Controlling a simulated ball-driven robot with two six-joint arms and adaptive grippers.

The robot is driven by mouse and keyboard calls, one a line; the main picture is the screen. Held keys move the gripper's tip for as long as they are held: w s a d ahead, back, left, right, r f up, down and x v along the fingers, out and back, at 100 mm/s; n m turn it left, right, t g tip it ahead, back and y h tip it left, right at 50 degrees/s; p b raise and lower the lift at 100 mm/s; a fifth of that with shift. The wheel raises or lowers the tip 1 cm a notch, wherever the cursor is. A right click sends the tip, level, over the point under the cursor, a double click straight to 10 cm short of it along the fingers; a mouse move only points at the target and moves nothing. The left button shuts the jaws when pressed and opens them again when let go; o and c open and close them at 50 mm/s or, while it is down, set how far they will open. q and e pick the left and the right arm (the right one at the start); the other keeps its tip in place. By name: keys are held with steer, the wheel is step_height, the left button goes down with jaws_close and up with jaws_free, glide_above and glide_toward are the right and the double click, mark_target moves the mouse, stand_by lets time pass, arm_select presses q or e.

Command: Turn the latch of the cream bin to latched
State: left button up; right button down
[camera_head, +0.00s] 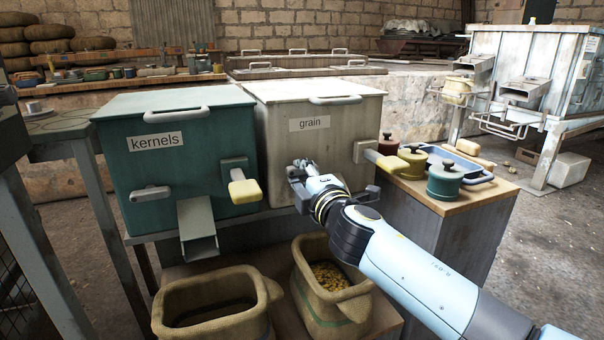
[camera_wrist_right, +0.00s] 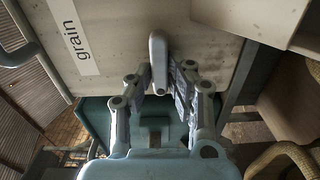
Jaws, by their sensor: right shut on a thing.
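The cream bin (camera_head: 265,120) carries the label "grain" and stands right of the teal bin. Its latch is a grey bar; in the right wrist view the latch (camera_wrist_right: 158,55) sticks out from the bin's front between my fingers. My right gripper (camera_head: 302,168) is at the front of the cream bin, low on its left side, and hides most of the latch in the head view. In the right wrist view the right gripper (camera_wrist_right: 158,82) is shut on the latch's end. My left gripper is out of view.
The teal bin (camera_head: 170,165) labelled "kernels" stands close on the left, with its own latch (camera_head: 150,193) and yellow handle (camera_head: 244,188). Two sacks (camera_head: 215,305) (camera_head: 318,300) stand below. A side cabinet (camera_head: 450,205) with lidded pots is at the right.

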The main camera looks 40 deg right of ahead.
steer(key=c, duration=1.3)
jaws_free()
steer(key=shift+o, duration=0.2)
steer(key=v, duration=1.2)
steer(key=shift+f, duration=0.1)
